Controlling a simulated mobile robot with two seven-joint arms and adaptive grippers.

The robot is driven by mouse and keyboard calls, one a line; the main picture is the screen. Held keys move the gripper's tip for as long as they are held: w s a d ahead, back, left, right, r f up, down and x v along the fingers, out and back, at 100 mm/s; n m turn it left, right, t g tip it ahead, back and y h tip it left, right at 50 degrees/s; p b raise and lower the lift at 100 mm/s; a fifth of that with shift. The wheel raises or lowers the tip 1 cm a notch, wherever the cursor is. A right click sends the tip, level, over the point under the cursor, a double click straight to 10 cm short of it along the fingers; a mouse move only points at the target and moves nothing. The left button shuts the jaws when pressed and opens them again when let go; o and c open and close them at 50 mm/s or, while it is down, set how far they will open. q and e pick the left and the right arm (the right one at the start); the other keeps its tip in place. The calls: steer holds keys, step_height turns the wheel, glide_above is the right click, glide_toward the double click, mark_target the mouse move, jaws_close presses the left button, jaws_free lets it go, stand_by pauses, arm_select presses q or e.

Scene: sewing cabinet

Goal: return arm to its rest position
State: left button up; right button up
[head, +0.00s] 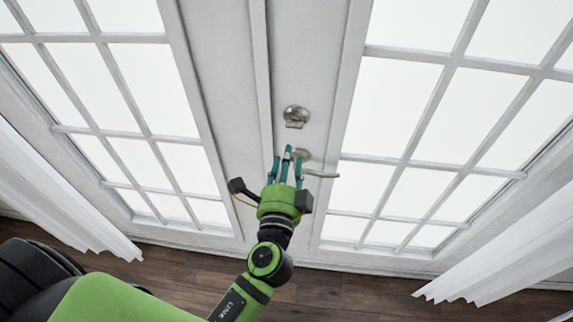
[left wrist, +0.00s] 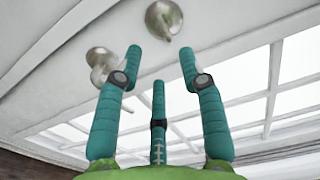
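My left gripper (head: 286,158) is in front of the white double doors (head: 225,60), just below the round door lock (head: 296,114). Its teal fingers point up at the door, close to the lever handle (head: 322,175), and partly cover the handle's base. In the left wrist view the teal fingers (left wrist: 160,55) are spread apart with nothing between them. Two metal door fittings show beyond the fingertips, one at the top (left wrist: 163,18) and one to the left (left wrist: 100,62). I cannot tell whether any finger touches the handle. My right gripper is not in view.
Glazed panes flank the door seam on both sides. White curtains hang at the left (head: 60,190) and right (head: 510,250). The dark wood floor (head: 350,290) is bare in front of the doors. The doors look closed.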

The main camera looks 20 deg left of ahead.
arm_select(q)
steer(key=shift+s, duration=0.45)
steer(key=s+d+f+n+g+h+b, duration=0.15)
steer(key=s+f+g, duration=0.25)
steer(key=f, duration=1.3)
steer(key=s+f+n+g+h, duration=0.2)
steer(key=s+f+g, duration=0.2)
steer(key=f, duration=1.3)
steer(key=s+a+f+n+g, duration=0.3)
steer(key=s+f, duration=0.4)
steer(key=s, duration=0.2)
steer(key=s+a+f+n+g+b, duration=0.1)
steer(key=s+a+f+n+g, duration=0.1)
steer(key=s+f, duration=0.5)
steer(key=s+a+f+n+g+b, duration=0.1)
steer(key=s+a+f+n+g, duration=0.2)
steer(key=s+f, duration=0.4)
steer(key=s+a+n, duration=0.1)
steer(key=s+n, duration=0.1)
steer(key=s, duration=0.4)
steer(key=shift+a+f+g, duration=0.15)
steer(key=shift+a+g, duration=0.05)
steer(key=shift+g, duration=0.1)
